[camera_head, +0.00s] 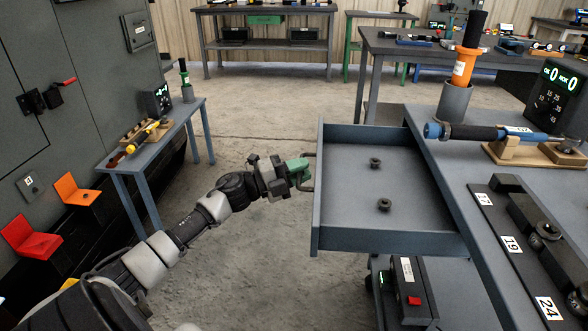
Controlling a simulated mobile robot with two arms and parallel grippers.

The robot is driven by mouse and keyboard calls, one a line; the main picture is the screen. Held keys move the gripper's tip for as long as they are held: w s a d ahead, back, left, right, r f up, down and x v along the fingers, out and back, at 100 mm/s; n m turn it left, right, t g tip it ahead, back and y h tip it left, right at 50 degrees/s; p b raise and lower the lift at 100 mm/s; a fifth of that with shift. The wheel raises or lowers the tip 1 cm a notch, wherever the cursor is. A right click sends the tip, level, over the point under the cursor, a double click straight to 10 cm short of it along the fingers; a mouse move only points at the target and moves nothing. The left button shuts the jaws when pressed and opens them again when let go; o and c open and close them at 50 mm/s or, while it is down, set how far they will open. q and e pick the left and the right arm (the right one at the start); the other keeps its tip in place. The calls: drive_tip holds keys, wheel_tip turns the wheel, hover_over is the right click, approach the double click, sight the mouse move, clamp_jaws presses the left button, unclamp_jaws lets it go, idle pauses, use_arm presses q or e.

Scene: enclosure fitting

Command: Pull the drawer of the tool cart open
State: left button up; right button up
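The tool cart (440,170) stands at the right, and its grey-blue drawer (345,205) sticks out far to the left, open. Two small dark round parts lie on the drawer's floor. The dark bar handle (312,184) is on the drawer's left-hand front panel. My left gripper (301,173), with green fingers, reaches in from the left and is at this handle, its fingers appearing closed around the bar. The fingertips partly hide the handle. My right gripper is not in view.
The cart top holds a torque wrench (470,132) on a wooden stand, an orange-handled tool (464,65) in a grey cup, a display box (557,97) and a numbered socket rack (510,240). A small side table (150,165) stands left. Bare floor lies between it and the drawer.

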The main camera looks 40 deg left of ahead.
use_arm(q)
drive_tip(key=v, duration=1)
drive_tip(key=shift+s+a+p, duration=0.25)
drive_tip(key=shift+s+p, duration=0.05)
drive_tip(key=shift+p, duration=0.05)
drive_tip(key=shift+f, duration=0.1)
